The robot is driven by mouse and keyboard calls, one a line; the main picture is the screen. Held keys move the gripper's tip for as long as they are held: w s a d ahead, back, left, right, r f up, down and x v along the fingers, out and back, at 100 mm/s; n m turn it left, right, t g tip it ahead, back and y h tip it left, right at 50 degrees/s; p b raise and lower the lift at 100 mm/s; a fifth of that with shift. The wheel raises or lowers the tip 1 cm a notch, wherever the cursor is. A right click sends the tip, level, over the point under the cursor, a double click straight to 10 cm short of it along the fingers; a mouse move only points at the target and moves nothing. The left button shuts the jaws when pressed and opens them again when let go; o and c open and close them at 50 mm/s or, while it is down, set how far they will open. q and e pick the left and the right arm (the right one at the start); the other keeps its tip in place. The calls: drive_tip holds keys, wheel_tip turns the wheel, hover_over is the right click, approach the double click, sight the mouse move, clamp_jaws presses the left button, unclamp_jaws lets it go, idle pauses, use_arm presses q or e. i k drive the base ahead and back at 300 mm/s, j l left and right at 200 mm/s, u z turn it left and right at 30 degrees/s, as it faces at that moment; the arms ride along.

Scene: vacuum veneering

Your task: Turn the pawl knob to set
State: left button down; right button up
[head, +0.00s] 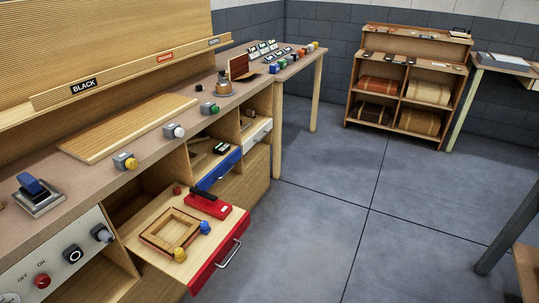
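No label for a pawl knob is readable, so I cannot tell which knob it is. A pale control panel (58,262) at the lower left carries a grey protruding knob (102,234), a black round dial (73,254) and a red button (42,281) near the words OFF and ON. Along the bench front are grey blocks with a yellow knob (125,162), a white knob (174,131) and a green knob (212,109). A blue lever (37,188) stands on a metal plate at the left. Neither of my grippers is in view.
A red-fronted drawer (222,262) stands pulled out, holding a wooden frame (170,230) and a red box (208,205). A board (130,127) lies on the bench. A shelf unit (410,88) stands at the back. The grey floor (330,220) is clear.

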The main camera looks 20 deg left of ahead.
sight(177, 191)
drive_tip(key=u, duration=1.15)
